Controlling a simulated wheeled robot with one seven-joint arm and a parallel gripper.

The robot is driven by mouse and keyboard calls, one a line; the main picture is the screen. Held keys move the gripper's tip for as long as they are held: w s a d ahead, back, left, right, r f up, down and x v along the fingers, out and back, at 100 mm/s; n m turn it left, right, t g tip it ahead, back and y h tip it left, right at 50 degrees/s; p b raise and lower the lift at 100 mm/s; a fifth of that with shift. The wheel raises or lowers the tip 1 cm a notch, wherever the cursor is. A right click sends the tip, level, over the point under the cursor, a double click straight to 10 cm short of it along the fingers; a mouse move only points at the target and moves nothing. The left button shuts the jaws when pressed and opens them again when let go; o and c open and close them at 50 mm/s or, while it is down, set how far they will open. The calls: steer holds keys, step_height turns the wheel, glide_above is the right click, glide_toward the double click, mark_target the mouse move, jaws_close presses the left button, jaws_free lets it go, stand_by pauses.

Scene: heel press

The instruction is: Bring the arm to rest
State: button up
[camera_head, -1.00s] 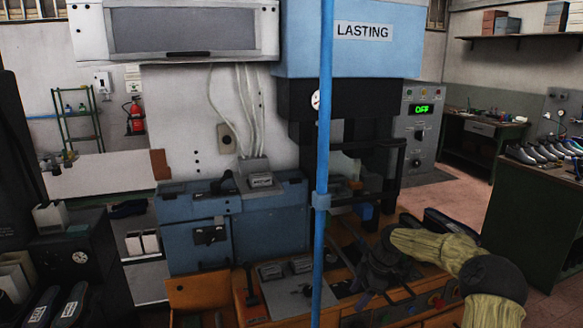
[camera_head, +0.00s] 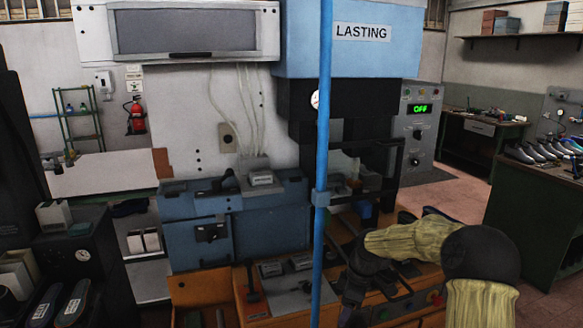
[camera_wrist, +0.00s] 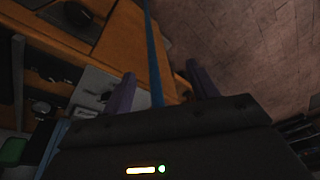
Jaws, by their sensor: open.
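My arm, in a yellowish sleeve with dark joints, enters the head view at the lower right. It bends left over the orange workbench (camera_head: 405,290). My gripper (camera_wrist: 161,84) shows in the wrist view with two purplish fingers spread apart and nothing held between them. The blue upright pole (camera_wrist: 153,50) is seen through the gap between the fingers; I cannot tell how far off it is. In the head view the dark wrist hangs over the bench just right of the pole (camera_head: 322,130), and the fingertips are not clear.
The blue lasting press (camera_head: 350,60) stands behind the bench, beside a control panel reading OFF (camera_head: 419,108). A blue cabinet (camera_head: 270,225) is left of the pole. A green bench with shoes (camera_head: 530,205) is at the right. Tiled floor (camera_head: 450,205) is clear between.

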steer(key=s+r+m+t+h, duration=0.1)
steer(key=s+r+m, duration=0.1)
steer(key=s+m, duration=0.5)
steer(key=s+r+m+t+h, duration=0.1)
steer(key=s+r+m, duration=0.2)
steer(key=s, duration=1.4)
steer(key=d+m+p, duration=0.1)
steer(key=m, duration=0.3)
steer(key=shift+s+r+m+t+h, duration=0.15)
steer(key=shift+s+m+t+h, duration=0.15)
